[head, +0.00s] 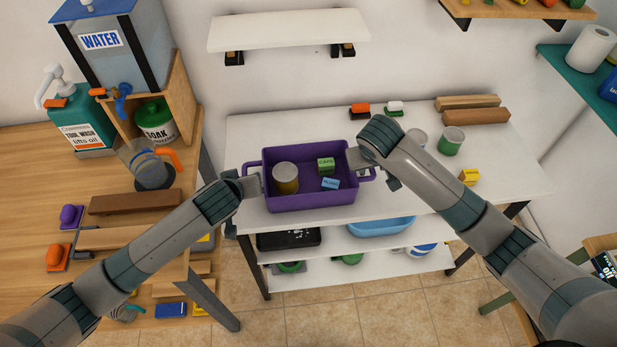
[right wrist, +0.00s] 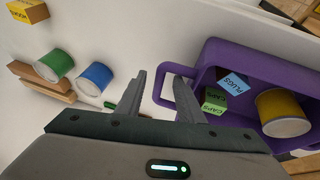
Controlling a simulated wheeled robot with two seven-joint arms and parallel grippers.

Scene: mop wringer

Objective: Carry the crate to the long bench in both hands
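The purple crate (head: 312,201) stands on a white table (head: 420,222), with a loop handle at each end. It holds a yellow can (head: 286,179), a green caps box (head: 326,165) and a blue plugs box (head: 331,184). My right gripper (head: 370,163) is at the crate's right handle. In the right wrist view its fingers (right wrist: 160,82) are apart, with the purple handle (right wrist: 168,92) between them and a gap visible. My left gripper (head: 250,185) is at the left handle; its fingers are mostly hidden, so its grip is unclear.
A wooden bench (head: 30,190) on the left holds a water tank (head: 118,50), a jug (head: 150,165) and wood blocks. Brushes (head: 360,110), cans (head: 451,142) and timber (head: 475,116) stand behind and right of the crate. A white wall shelf (head: 290,30) hangs above.

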